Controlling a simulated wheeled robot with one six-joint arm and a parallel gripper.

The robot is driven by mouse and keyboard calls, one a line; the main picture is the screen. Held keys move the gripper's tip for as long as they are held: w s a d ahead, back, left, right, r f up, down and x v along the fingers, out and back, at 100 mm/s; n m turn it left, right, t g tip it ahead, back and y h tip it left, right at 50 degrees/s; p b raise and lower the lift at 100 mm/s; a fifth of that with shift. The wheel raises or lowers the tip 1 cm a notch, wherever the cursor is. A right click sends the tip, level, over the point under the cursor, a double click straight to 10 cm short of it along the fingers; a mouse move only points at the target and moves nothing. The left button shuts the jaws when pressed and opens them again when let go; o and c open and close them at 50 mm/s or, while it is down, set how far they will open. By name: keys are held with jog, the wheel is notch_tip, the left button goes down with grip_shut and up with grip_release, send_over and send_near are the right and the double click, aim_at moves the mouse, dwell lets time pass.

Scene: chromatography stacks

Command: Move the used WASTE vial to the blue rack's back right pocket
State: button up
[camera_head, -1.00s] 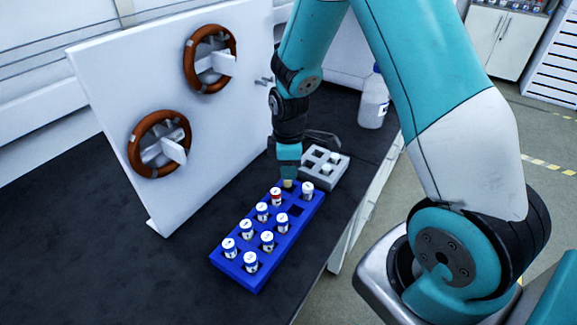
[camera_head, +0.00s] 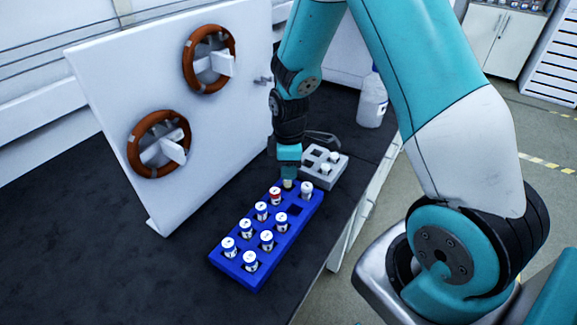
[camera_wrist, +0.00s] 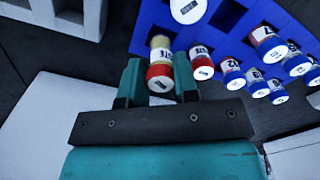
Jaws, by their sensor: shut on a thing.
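My gripper (camera_head: 289,176) is shut on a vial (camera_wrist: 160,57) with a white-and-red cap, a white label and a yellow lower end. The label, partly hidden, reads like the end of "WASTE". The yellow end also shows in the head view (camera_head: 288,185), at the back left corner of the blue rack (camera_head: 238,275). I cannot tell whether it is inside the pocket there. A white-capped vial (camera_head: 307,188) stands in the rack's back right corner. An empty pocket (camera_head: 296,210) lies just in front of it.
A red-capped vial (camera_head: 275,195) stands close beside the held one. Several blue-banded vials fill the front of the rack. A grey rack (camera_head: 318,178) with white-capped vials stands behind. A white panel (camera_head: 105,100) rises at left; a bottle (camera_head: 372,100) stands at back right.

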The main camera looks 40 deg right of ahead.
jog(key=shift+f+b, duration=0.55)
jog(key=shift+f, duration=0.45)
jog(key=shift+f, duration=0.15)
jog(key=shift+f, duration=0.3)
jog(key=o, duration=1.4)
jog(key=shift+c, duration=0.2)
jog(key=shift+r+p, duration=2.9)
jog(key=shift+r, duration=0.65)
